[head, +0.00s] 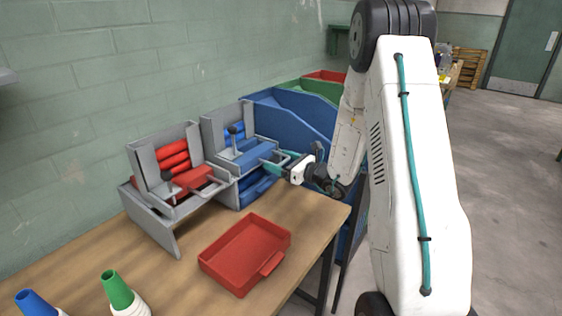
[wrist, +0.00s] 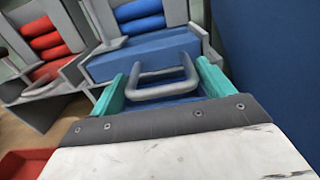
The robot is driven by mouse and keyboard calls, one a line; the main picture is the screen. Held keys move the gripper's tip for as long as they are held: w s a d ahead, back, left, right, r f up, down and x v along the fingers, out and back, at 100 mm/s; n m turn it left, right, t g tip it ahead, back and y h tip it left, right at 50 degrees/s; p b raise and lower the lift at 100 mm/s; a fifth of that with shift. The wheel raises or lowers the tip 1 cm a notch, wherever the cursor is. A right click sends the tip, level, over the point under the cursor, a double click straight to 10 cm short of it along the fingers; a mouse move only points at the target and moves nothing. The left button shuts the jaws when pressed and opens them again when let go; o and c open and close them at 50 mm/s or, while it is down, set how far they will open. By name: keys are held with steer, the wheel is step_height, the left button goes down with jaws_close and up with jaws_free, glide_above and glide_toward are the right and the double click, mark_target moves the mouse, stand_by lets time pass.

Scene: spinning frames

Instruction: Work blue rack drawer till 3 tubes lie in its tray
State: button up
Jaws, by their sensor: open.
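The blue rack (head: 209,131) stands against the wall, with blue tubes (wrist: 138,11) stacked in its upright chute. Its blue drawer (wrist: 150,52) is at the front below the chute and carries a grey loop handle (wrist: 160,93). My gripper (head: 276,160) is at the drawer front; in the wrist view (wrist: 160,72) its teal fingers are apart on either side of the handle, not closed on it. Beneath the drawer is a blue tray (head: 255,188); blue shapes show in it, but I cannot tell how many tubes lie there.
A red rack (head: 150,158) with red tubes (head: 173,155) and its own handle stands just left. An empty red tray (head: 245,252) lies on the table (head: 205,296) in front. Blue bins (head: 295,125) stand close on the right. Blue and green cones (head: 116,290) are at front left.

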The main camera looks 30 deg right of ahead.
steer(key=v, duration=0.7)
steer(key=shift+s+d, duration=0.15)
steer(key=shift+s, duration=0.15)
stand_by(0.3)
steer(key=shift+d, duration=0.2)
steer(key=c, duration=0.5)
steer(key=shift+t+h, duration=0.3)
steer(key=shift+h, duration=0.3)
steer(key=s+d+r, duration=0.1)
steer(key=d, duration=0.1)
steer(key=s+d+r, duration=0.2)
steer(key=shift+s+d+r, duration=0.2)
steer(key=shift+r, duration=0.15)
steer(key=c, duration=1)
steer(key=s, duration=0.2)
steer(key=r, duration=0.1)
steer(key=shift+s+d, duration=0.4)
jaws_close()
steer(key=w+a+f+g, duration=0.1)
steer(key=w+a, duration=0.1)
steer(key=w, duration=0.1)
steer(key=w+a+f, duration=0.1)
steer(key=w+a, duration=0.1)
steer(key=w, duration=0.1)
steer(key=w+a+f+g, duration=0.1)
steer(key=w+a+f, duration=0.1)
steer(key=w, duration=0.1)
steer(key=shift+a+g, duration=0.3)
steer(key=shift+a, duration=0.1)
